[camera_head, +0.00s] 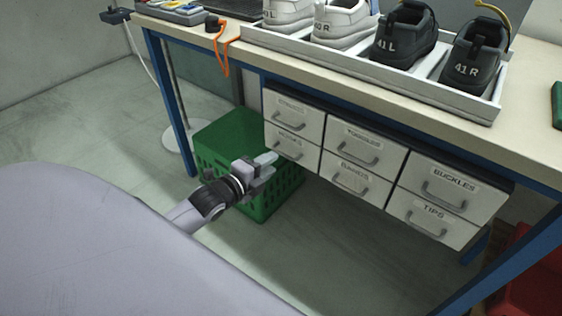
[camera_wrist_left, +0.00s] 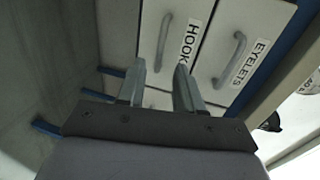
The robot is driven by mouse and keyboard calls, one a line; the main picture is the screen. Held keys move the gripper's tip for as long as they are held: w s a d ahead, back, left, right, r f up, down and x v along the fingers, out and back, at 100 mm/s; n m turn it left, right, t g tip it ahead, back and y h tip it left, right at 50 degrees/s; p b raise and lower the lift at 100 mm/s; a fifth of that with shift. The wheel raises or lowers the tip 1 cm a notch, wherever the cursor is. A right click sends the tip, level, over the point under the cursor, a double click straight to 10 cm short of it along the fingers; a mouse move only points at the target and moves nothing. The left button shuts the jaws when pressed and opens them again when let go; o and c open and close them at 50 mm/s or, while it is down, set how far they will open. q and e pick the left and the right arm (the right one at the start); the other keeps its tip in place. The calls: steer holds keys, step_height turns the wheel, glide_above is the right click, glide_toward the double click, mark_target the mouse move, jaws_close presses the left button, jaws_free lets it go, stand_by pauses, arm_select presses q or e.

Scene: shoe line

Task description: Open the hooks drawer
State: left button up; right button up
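The hooks drawer (camera_head: 284,152) is the lower left one of the white drawers under the bench. It looks shut, its front in line with the others. Its label and grey handle also show in the left wrist view, where the drawer front (camera_wrist_left: 180,12) is ahead of the fingers. My left gripper (camera_head: 268,164) is just in front and left of this drawer, over the green crate. In the left wrist view my left gripper (camera_wrist_left: 160,68) has its two fingers apart with nothing between them. The fingertips look short of the handle. My right gripper is not in view.
The eyelets drawer (camera_wrist_left: 257,40) is directly above the hooks drawer. A green crate (camera_head: 230,135) stands on the floor below my left gripper. The bench (camera_head: 255,55) holds a shoe tray (camera_head: 400,84); its blue leg (camera_head: 170,105) is left.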

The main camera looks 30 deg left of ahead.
arm_select(q)
steer(key=shift+b+x, duration=0.85)
steer(key=shift+x, duration=2.05)
steer(key=shift+s, duration=0.1)
jaws_close()
